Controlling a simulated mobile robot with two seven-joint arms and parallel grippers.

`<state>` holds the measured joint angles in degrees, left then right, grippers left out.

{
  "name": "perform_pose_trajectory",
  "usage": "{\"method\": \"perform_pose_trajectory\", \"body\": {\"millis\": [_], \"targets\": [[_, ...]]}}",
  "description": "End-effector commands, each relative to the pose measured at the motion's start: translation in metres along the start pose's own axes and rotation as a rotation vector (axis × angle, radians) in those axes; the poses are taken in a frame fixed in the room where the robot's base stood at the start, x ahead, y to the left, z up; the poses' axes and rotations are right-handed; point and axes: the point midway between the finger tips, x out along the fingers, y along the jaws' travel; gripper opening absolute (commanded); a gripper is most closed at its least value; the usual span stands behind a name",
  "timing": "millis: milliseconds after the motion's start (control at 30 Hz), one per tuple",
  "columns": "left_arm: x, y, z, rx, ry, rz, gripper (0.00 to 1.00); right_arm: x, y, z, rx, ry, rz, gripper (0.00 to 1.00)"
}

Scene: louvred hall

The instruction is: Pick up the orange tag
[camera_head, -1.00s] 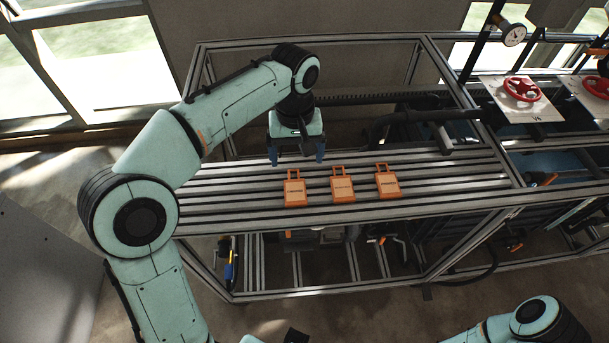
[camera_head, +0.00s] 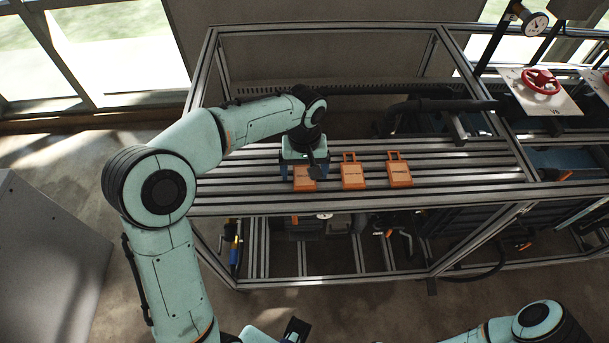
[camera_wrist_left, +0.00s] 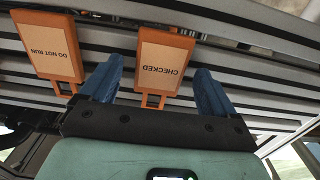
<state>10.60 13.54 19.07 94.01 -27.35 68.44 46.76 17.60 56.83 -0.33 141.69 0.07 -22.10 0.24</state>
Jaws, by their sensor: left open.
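Three orange tags with handle loops lie in a row on the slatted rack top (camera_head: 470,170). My left gripper (camera_head: 304,174) is open, low over the left tag (camera_head: 303,186), and covers its upper part. The middle tag (camera_head: 353,176) and the right tag (camera_head: 399,174) are clear of it. In the left wrist view, a tag reading CHECKED (camera_wrist_left: 166,60) shows between the two blue fingers of my left gripper (camera_wrist_left: 158,82), with a gap on each side. A tag reading DO NOT RUN (camera_wrist_left: 55,50) lies outside the fingers to the left. My right gripper cannot be made out.
Metal frame posts and rails surround the rack top. A dark pipe (camera_head: 445,105) runs behind the tags. Red valve wheels, one at the right (camera_head: 541,82), and a gauge (camera_head: 536,24) stand beyond. Slats right of the tags are bare.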

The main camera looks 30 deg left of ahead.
Motion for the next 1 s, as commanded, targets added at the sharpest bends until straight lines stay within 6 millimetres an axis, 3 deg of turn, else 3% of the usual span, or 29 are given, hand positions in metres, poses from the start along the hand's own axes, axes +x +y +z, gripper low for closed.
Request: {"method": "perform_pose_trajectory", "body": {"millis": [233,400,767,1000], "targets": [[0.001,0.000,0.000,0.000,0.000,0.000,0.86,0.000,0.000,0.000,0.000,0.000,0.000,0.43],[0.001,0.000,0.000,0.000,0.000,0.000,0.31,0.000,0.000,0.000,0.000,0.000,0.000,0.43],[-0.002,0.000,0.000,0.000,0.001,0.000,0.30,-0.001,0.000,0.000,0.000,0.000,0.000,0.43],[-0.028,0.001,-0.001,0.000,0.004,0.002,0.30,-0.005,-0.002,-0.001,-0.001,0.002,-0.001,0.43]]}}
